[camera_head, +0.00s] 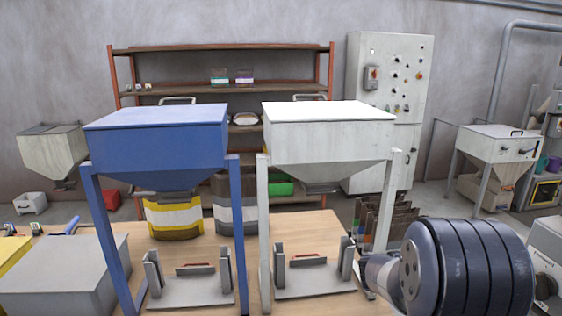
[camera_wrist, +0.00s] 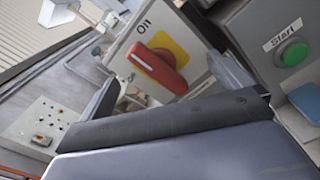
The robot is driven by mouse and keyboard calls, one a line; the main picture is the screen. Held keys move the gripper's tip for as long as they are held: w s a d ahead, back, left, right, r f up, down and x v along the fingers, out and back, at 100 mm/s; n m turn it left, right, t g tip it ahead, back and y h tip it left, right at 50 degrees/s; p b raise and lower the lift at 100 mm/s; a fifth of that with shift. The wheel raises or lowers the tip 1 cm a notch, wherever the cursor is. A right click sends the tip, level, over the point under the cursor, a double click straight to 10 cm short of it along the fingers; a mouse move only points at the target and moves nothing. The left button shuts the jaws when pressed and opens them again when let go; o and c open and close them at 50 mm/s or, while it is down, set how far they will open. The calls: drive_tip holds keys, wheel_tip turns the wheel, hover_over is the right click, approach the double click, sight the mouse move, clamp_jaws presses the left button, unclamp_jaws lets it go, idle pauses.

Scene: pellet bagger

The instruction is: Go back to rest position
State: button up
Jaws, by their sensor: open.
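My gripper (camera_wrist: 166,72) shows in the wrist view, with its dark grey body across the bottom and a finger on each side. It is open, with nothing seen between the fingers. Behind the gap is a grey box with a red rotary switch (camera_wrist: 157,70) on a yellow plate, marked "On". I cannot tell if the fingers touch it. In the head view my dark, ribbed arm joint fills the lower right, and my gripper cannot be made out there.
A green Start button (camera_wrist: 292,52) is on a grey box at right in the wrist view. In the head view, a blue hopper (camera_head: 160,135) and a white hopper (camera_head: 325,135) stand over the wooden table (camera_head: 325,228). Upright bags (camera_head: 385,222) stand near my arm.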

drive_tip(key=n+p, duration=0.3)
drive_tip(key=p, duration=0.1)
drive_tip(key=a+n+p, duration=0.1)
drive_tip(key=n+p, duration=0.2)
drive_tip(key=p, duration=0.2)
drive_tip(key=shift+a+p, duration=0.1)
drive_tip(key=shift+p, duration=0.2)
idle(0.3)
